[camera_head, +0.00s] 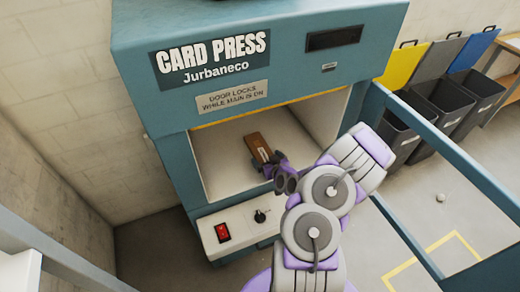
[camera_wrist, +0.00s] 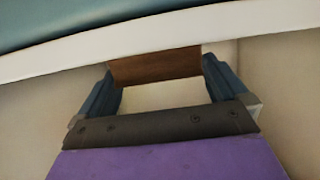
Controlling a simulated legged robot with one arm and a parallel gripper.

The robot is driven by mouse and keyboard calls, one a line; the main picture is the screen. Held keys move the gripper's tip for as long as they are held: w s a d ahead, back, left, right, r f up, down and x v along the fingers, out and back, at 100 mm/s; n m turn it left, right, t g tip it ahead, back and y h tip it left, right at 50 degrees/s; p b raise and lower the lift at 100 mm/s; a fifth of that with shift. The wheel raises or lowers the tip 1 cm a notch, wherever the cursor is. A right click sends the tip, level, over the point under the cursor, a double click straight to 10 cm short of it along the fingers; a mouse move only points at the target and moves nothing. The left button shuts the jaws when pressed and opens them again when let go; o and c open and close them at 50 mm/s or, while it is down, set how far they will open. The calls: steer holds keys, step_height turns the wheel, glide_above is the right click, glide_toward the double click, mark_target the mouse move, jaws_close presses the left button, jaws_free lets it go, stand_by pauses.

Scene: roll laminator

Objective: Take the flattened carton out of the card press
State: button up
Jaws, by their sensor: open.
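The card press (camera_head: 190,90) is a teal cabinet with an open front and a pale inner chamber. A brown flattened carton (camera_head: 258,147) lies on the chamber floor. My gripper (camera_head: 262,160) reaches into the chamber at the carton's near end. In the wrist view, my gripper (camera_wrist: 158,75) is open, with one blue-grey finger on each side. The carton (camera_wrist: 155,66) shows as a brown strip between the fingertips. I cannot tell whether the fingers touch it.
A panel with a red switch (camera_head: 223,232) and a black knob (camera_head: 260,215) sits below the opening. A wall closes off the left.

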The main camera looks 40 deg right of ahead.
steer(key=shift+x, duration=0.9)
steer(key=c, duration=0.9)
